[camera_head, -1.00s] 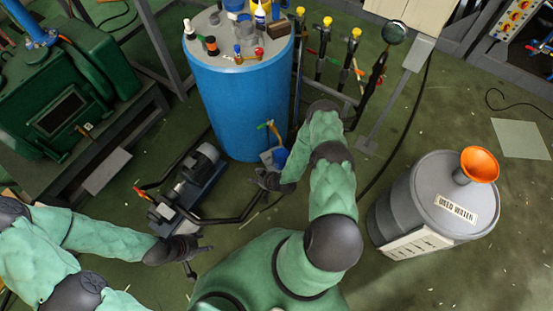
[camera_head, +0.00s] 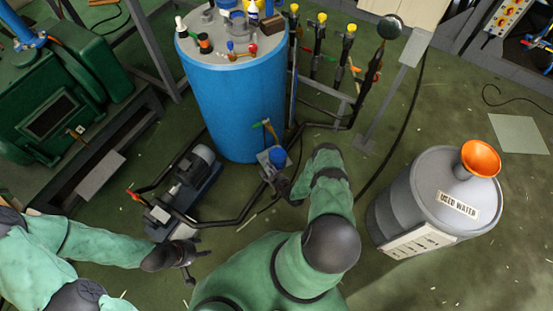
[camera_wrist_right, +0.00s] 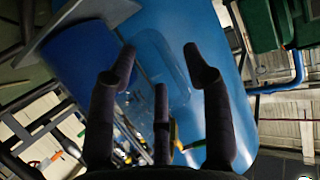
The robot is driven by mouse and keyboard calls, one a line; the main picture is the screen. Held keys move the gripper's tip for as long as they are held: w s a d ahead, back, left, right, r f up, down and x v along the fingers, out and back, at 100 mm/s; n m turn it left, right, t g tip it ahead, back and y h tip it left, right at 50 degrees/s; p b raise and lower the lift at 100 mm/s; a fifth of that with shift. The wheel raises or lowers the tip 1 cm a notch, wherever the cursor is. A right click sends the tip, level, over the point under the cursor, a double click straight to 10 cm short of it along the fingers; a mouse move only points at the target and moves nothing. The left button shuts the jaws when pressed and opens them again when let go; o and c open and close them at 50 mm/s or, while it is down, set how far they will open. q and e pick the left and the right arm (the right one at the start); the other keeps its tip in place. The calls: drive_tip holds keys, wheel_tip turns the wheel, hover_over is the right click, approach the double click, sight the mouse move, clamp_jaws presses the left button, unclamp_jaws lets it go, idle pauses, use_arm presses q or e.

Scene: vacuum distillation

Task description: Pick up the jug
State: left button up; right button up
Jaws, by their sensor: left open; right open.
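No jug is plain in the head view. In the right wrist view a translucent rounded vessel (camera_wrist_right: 165,60), possibly the jug, shows before the blue surface, beyond the fingertips. A small blue-topped fitting (camera_head: 277,157) with a yellow-green handle stands at the foot of the blue tank (camera_head: 238,100). My right gripper (camera_head: 286,188) is near this fitting, partly hidden by my arm. In the wrist view its fingers (camera_wrist_right: 160,70) are spread, with nothing held between them. My left gripper (camera_head: 190,272) is open and empty, low at the left near the black pump.
The black pump (camera_head: 190,180) and dark pipes (camera_head: 225,222) lie left of the right gripper. Bottles and fittings stand on the tank top. Valve pipes (camera_head: 345,50) rise right of it. A grey used-water drum (camera_head: 420,200) with an orange funnel (camera_head: 481,158) stands at right.

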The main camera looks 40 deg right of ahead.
drive_tip(key=b+x, duration=0.2)
drive_tip(key=x, duration=0.3)
drive_tip(key=shift+a+b, duration=0.1)
drive_tip(key=shift+b, duration=0.25)
clamp_jaws()
drive_tip(key=shift+w+r, duration=0.1)
drive_tip(key=shift+r, duration=0.05)
